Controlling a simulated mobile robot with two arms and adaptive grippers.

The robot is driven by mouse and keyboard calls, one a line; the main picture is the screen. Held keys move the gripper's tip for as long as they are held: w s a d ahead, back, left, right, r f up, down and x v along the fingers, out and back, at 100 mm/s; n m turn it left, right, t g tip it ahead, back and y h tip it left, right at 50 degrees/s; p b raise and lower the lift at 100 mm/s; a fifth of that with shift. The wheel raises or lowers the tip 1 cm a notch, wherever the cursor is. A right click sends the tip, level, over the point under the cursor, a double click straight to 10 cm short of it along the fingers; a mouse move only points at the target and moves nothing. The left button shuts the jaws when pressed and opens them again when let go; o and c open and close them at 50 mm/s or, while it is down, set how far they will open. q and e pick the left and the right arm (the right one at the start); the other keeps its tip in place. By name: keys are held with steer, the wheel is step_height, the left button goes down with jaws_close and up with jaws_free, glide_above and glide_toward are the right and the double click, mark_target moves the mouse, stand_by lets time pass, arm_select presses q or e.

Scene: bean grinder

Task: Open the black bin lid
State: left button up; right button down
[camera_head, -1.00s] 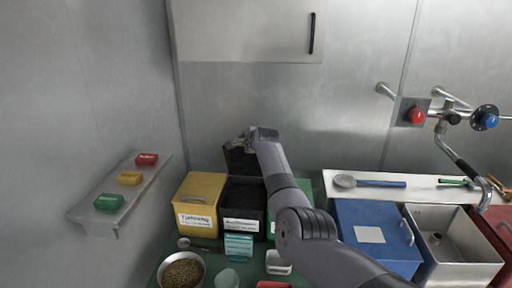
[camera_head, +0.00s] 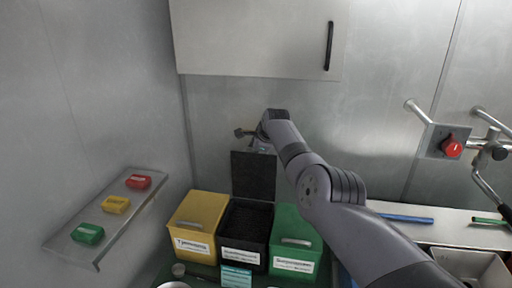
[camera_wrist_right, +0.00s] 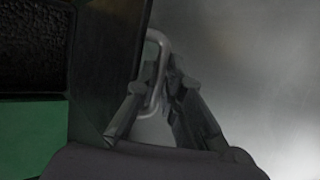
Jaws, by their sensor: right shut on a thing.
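The black bin (camera_head: 243,247) stands between the yellow bin and the green bin in the head view. Its dark contents show through the open top. Its black lid (camera_head: 253,176) stands raised, about upright, at the back of the bin. My right gripper (camera_head: 256,136) is above the lid's upper edge. In the right wrist view the right gripper (camera_wrist_right: 152,108) is shut on the lid's metal handle (camera_wrist_right: 157,62), and the lid (camera_wrist_right: 112,62) is beside the left finger. My left gripper is not in view.
The yellow bin (camera_head: 197,222) and green bin (camera_head: 291,238) flank the black bin, lids down. A wall shelf (camera_head: 107,222) with small coloured blocks is at left. A cabinet (camera_head: 255,38) hangs above my right gripper.

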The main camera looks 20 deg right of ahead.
steer(key=shift+w+d+r, duration=0.15)
steer(key=shift+d+r, duration=0.2)
steer(key=shift+r, duration=0.15)
steer(key=c, duration=2)
jaws_free()
steer(key=shift+o, duration=0.2)
steer(key=shift+a, duration=0.1)
steer(key=v, duration=1.2)
steer(key=shift+s+a+f, duration=0.15)
steer(key=shift+s+a, duration=0.15)
steer(key=shift+w+f, duration=0.1)
steer(key=shift+w, duration=0.05)
